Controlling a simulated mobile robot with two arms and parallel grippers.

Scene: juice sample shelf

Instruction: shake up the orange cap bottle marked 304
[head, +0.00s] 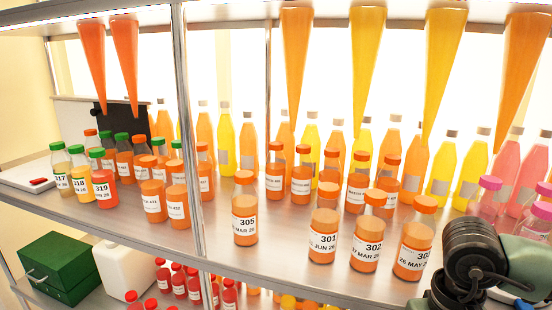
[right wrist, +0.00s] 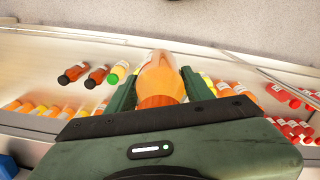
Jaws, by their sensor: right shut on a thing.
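In the right wrist view my right gripper (right wrist: 160,88) is shut on a bottle (right wrist: 160,75) of orange liquid with an orange cap. Its number cannot be read there, so I cannot confirm that it is 304. In the head view, parts of my right arm show at the lower right, but the gripper's fingers and the held bottle are not visible. On the shelf's front, orange cap bottles marked 305 (head: 245,210), 301 (head: 323,236) and 302 (head: 367,238) stand upright. Another (head: 414,245), its number partly cut off, stands to their right. My left gripper is not in view.
The metal shelf (head: 280,240) holds several more orange cap bottles, green cap bottles (head: 80,170) at left and pink cap bottles (head: 486,200) at right. Tall juice bottles line the back. Long cones (head: 295,55) hang above. A metal post (head: 187,130) divides the shelf. Red cap bottles (head: 179,280) stand below.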

